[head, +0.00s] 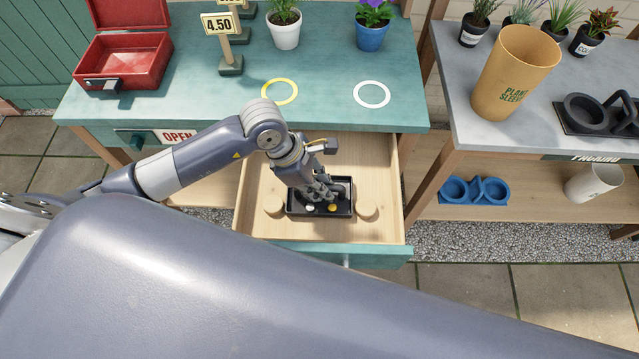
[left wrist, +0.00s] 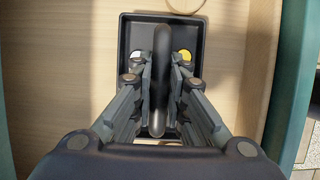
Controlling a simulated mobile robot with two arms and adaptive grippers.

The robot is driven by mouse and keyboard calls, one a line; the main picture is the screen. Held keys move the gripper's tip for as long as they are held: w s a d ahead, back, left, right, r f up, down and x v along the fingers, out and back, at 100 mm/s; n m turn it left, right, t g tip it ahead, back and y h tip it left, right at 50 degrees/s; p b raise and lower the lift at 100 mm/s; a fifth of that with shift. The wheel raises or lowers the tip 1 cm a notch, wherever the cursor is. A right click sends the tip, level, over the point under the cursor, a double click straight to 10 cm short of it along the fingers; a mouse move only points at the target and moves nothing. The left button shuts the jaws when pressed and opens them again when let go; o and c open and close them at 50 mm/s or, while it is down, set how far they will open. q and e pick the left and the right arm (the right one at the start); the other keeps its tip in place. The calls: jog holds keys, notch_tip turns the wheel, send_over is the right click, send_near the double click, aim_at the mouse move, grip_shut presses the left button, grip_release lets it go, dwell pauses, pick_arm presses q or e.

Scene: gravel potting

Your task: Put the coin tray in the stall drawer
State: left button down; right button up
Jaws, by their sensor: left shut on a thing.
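The stall drawer (head: 385,222) is pulled open below the green stall counter. The black coin tray (head: 345,208) is inside the drawer outline, between two round wooden pieces. A white coin and a yellow coin show in it. My left gripper (head: 318,190) reaches down into the drawer and is shut on the tray's middle handle. The left wrist view shows the fingers on both sides of the handle (left wrist: 161,70), with the tray (left wrist: 197,28) beneath. I cannot tell whether the tray touches the drawer bottom. My right gripper is not in view.
Round wooden pieces (head: 273,206) (head: 367,209) flank the tray. A red cash box (head: 122,65), a price sign (head: 219,30) and potted plants (head: 285,30) stand on the counter. A grey side table (head: 470,90) with a tan bin (head: 515,70) is at right.

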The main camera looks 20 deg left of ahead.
pick_arm(q)
jog(key=shift+f, duration=0.1)
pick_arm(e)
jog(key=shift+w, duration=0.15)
pick_arm(q)
jog(key=shift+f, duration=0.15)
jog(key=c, duration=1.6)
grip_release()
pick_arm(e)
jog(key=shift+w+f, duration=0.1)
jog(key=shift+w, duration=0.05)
pick_arm(q)
jog(key=shift+r, duration=0.25)
jog(key=shift+a+r, duration=0.2)
jog(key=shift+r, duration=0.1)
jog(key=b+v, duration=0.1)
jog(key=v, duration=1)
jog(key=shift+a+r, duration=0.1)
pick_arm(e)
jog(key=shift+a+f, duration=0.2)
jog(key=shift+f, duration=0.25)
